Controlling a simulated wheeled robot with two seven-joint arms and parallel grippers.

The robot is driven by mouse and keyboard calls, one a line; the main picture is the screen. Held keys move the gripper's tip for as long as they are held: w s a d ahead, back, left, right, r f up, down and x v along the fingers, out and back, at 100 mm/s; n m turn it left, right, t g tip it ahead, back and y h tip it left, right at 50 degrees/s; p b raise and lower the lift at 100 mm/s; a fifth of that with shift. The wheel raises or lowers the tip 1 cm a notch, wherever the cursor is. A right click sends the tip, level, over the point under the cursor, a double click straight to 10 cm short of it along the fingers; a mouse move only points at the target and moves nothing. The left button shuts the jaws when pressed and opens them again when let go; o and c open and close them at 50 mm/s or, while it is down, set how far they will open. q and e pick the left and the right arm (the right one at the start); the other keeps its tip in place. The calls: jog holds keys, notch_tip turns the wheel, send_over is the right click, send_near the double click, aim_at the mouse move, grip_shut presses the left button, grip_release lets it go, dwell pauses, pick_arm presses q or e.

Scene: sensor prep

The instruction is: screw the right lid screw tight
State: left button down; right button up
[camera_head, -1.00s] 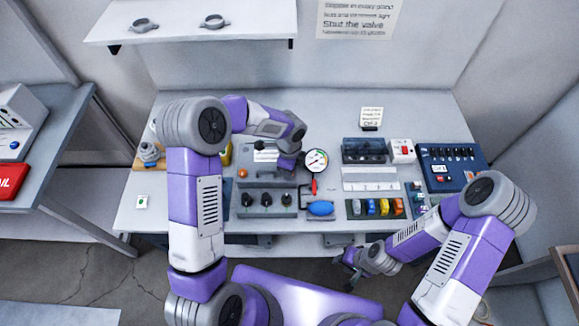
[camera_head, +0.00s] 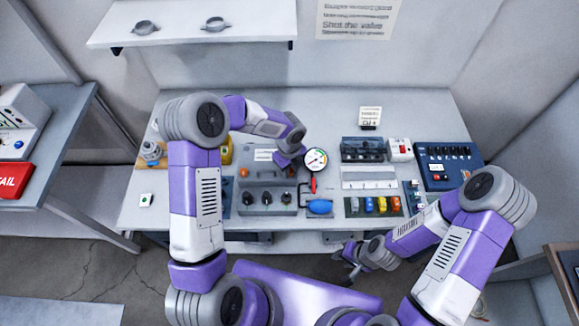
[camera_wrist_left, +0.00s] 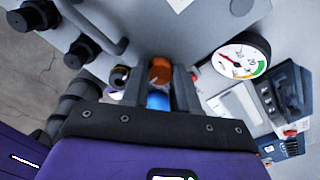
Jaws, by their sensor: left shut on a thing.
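The grey box with its lid (camera_head: 266,178) stands in the middle of the bench. An orange lid screw (camera_head: 244,172) shows on its left side. My left gripper (camera_head: 288,163) is over the right side of the lid and hides the right lid screw in the head view. In the left wrist view, the orange head of the right lid screw (camera_wrist_left: 160,70) sits between the fingertips of my left gripper (camera_wrist_left: 160,78), which is shut on it. A blue patch shows between the fingers below it. My right gripper (camera_head: 351,262) hangs in front of the bench; its fingers are too small to read.
A round gauge (camera_head: 315,159) and a blue bulb (camera_head: 320,207) are close to the right of the box. Black knobs (camera_head: 267,198) line its front. Further right are a tray of coloured parts (camera_head: 374,206) and a blue panel (camera_head: 448,166).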

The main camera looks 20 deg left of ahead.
dwell(0.3)
pick_arm(q)
jog(key=c, duration=0.9)
grip_release()
jog(key=shift+o, duration=0.2)
notch_tip(320, 180, up, 8)
jog(key=shift+f+p, duration=0.15)
jog(key=shift+p, duration=0.15)
jog(key=shift+s+f, duration=0.1)
